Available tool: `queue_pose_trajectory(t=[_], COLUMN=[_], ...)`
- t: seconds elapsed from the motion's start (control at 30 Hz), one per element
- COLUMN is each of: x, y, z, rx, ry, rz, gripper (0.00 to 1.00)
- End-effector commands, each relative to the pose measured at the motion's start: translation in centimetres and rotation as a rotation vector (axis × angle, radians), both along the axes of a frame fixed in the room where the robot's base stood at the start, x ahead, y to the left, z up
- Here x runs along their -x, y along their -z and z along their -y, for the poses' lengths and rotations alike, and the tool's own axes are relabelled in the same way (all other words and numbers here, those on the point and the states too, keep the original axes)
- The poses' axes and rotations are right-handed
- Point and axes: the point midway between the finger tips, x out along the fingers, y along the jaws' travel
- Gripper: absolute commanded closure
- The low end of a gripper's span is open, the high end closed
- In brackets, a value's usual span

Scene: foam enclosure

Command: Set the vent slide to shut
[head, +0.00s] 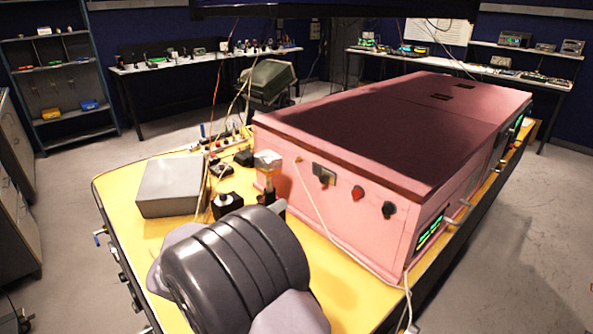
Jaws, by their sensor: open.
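The pink foam enclosure (330,215) stands on a yellow-topped bench. Its near side face carries a small grey plate with a dark knob or slider (324,175), which may be the vent slide; its setting is too small to read. Two small dark slots (440,97) show on the dark red lid. My own dark grey arm link fills the lower middle and hides part of the bench. I cannot make out my gripper's fingers in the head view.
A red knob (357,193) and a black knob (388,210) sit right of the plate, then a green-lit display (430,232). A pale cable (335,243) hangs across the face. A grey box (172,187) and small black devices (227,205) stand on the bench (120,190).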

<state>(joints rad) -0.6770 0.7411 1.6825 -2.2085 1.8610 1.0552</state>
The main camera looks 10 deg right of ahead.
Motion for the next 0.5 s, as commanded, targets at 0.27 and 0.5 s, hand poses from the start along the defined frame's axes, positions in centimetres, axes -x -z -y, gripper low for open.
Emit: queue_pose_trajectory(t=[0.27, 0.5], x=[-5.1, -9.3], y=[0.4, 0.3], z=[6.1, 10.8], rx=[-0.001, 0.001], ry=[0.008, 0.006], rz=[-0.002, -0.005], gripper=[0.56, 0.56])
